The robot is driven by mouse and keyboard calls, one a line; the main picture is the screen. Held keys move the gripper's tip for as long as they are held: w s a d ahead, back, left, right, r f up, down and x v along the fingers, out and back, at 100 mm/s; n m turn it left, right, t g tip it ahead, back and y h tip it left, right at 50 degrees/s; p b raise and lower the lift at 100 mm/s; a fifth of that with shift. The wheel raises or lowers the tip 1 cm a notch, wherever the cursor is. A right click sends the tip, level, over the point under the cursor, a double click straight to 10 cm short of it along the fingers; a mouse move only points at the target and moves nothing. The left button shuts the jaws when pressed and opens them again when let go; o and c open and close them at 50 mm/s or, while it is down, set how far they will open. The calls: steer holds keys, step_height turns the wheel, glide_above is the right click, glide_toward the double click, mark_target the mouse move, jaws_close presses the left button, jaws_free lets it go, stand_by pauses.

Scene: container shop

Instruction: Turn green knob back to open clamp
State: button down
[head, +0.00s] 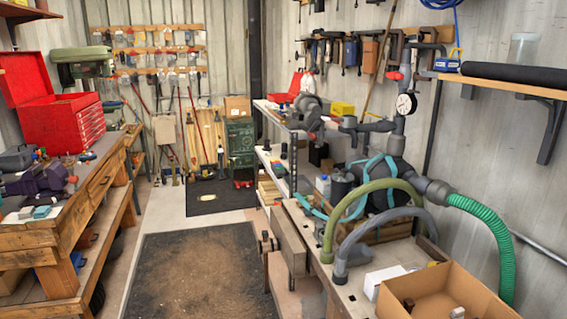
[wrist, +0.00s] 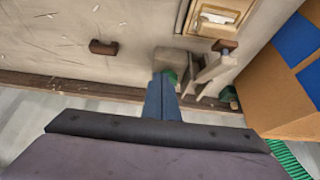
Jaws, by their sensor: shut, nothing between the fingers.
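In the wrist view, a green knob (wrist: 171,77) shows just past the tips of my gripper (wrist: 162,84), partly hidden by them. My gripper's blue fingers are shut, with nothing seen between them. The tips overlap the knob's left side in the picture; I cannot tell whether they touch it. A grey clamp (wrist: 208,76) with slanted parts is right of the knob, at the bench edge. How far its jaws are apart is unclear. I cannot make out the knob, the clamp or my gripper in the head view.
A cardboard box (wrist: 262,82) stands right of the clamp and also shows in the head view (head: 478,288). A small brown block (wrist: 103,47) lies on the bench top (wrist: 60,35). A ribbed green hose (head: 490,225) hangs at the right.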

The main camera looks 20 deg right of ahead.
step_height(320, 180, up, 3)
steer(key=shift+r+p, duration=0.2)
steer(key=shift+p, duration=0.65)
steer(key=shift+w+d+f+b, duration=0.1)
steer(key=shift+w+f+b, duration=0.4)
steer(key=shift+f, duration=0.5)
steer(key=shift+w+d+f+b, duration=0.1)
steer(key=shift+w+f+b, duration=0.35)
steer(key=shift+f, duration=0.6)
steer(key=shift+w+f+b, duration=0.35)
steer(key=shift+w+f, duration=0.3)
steer(key=shift+f, duration=0.35)
steer(key=shift+s+d+r, duration=0.1)
steer(key=shift+d, duration=0.05)
